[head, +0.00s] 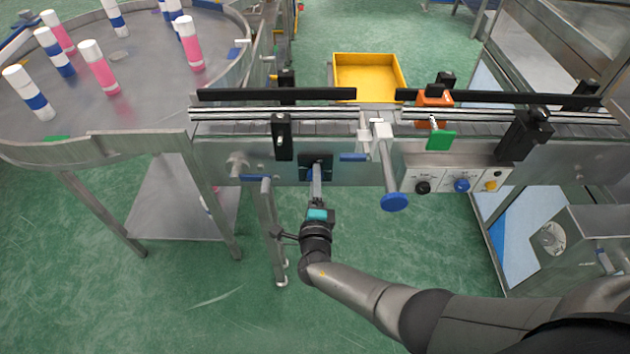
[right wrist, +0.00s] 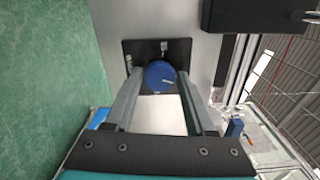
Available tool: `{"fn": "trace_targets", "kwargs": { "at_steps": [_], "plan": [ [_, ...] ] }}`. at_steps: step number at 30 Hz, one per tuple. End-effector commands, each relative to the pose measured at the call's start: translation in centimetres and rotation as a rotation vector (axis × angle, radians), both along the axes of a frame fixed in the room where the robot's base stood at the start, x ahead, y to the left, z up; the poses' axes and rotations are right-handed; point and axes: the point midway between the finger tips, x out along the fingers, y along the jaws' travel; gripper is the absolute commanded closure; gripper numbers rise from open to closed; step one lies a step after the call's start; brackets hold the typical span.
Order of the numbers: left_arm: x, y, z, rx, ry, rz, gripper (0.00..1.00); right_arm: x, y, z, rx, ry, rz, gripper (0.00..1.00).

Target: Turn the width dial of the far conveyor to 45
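The blue width dial (right wrist: 160,75) sits on a black square plate (right wrist: 128,52) on the conveyor's steel side. In the head view the plate (head: 305,163) shows below the rail, and my gripper mostly hides the dial. My right gripper (head: 316,174) reaches up to it from below. In the right wrist view its two grey fingers (right wrist: 161,80) lie on either side of the dial, flush with its edges, with no clear gap. Markings on the plate and a small mark on the dial are too small to read. My left gripper is not in view.
A round steel table (head: 120,60) with pink and blue bottles stands at left. A blue-ended handle (head: 393,202) sticks out right of my gripper. Farther right is a control panel (head: 450,181) with knobs. A yellow bin (head: 368,75) lies behind the conveyor. Green floor is clear below.

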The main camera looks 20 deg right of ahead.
Motion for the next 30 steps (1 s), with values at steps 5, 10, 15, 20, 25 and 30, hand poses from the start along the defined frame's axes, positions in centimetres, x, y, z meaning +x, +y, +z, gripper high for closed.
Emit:
{"fn": "trace_targets", "kwargs": {
  "at_steps": [5, 10, 15, 20, 25, 30],
  "plan": [
    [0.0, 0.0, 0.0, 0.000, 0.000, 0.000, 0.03, 0.0, 0.0, 0.0, 0.000, 0.000, 0.000, 0.24],
    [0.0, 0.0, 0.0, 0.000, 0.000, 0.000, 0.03, 0.0, 0.0, 0.0, 0.000, 0.001, 0.001, 0.24],
    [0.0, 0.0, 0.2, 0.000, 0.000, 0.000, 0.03, -0.5, 0.1, 0.0, 0.001, 0.002, 0.001, 0.24],
    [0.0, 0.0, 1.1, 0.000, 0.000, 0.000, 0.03, -2.8, 0.8, 0.1, 0.001, 0.004, 0.002, 0.24],
    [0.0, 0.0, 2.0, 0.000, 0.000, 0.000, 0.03, -6.8, 1.9, 0.0, 0.003, 0.005, 0.002, 0.24],
    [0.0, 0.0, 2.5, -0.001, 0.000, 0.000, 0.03, -10.6, 3.0, 0.0, 0.001, 0.004, 0.001, 0.24]
  ]
}}
